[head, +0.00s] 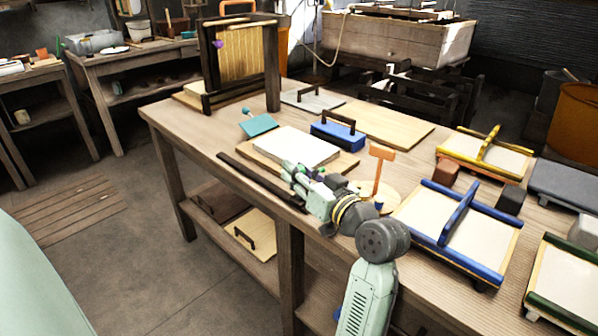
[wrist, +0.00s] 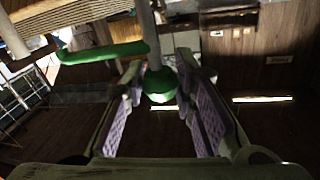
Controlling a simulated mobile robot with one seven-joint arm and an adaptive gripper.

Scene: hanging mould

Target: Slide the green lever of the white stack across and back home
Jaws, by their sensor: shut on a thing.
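The white stack (head: 297,146) lies on a wooden board on the workbench. My gripper (head: 291,174) is low at the stack's near edge. In the wrist view, a round green knob on a grey rod, the green lever (wrist: 160,84), sits between the purple-padded fingers of my gripper (wrist: 162,80). The fingers are shut on the knob. A green bar (wrist: 103,52) shows beside it to the left. In the head view the lever is hidden or too small to tell.
A dark rail (head: 262,182) runs along the bench's near edge. A blue block with a handle (head: 338,134) and an orange upright piece (head: 381,165) stand right of the stack. A teal tool (head: 258,125) lies behind it. Framed moulds (head: 458,225) fill the right side.

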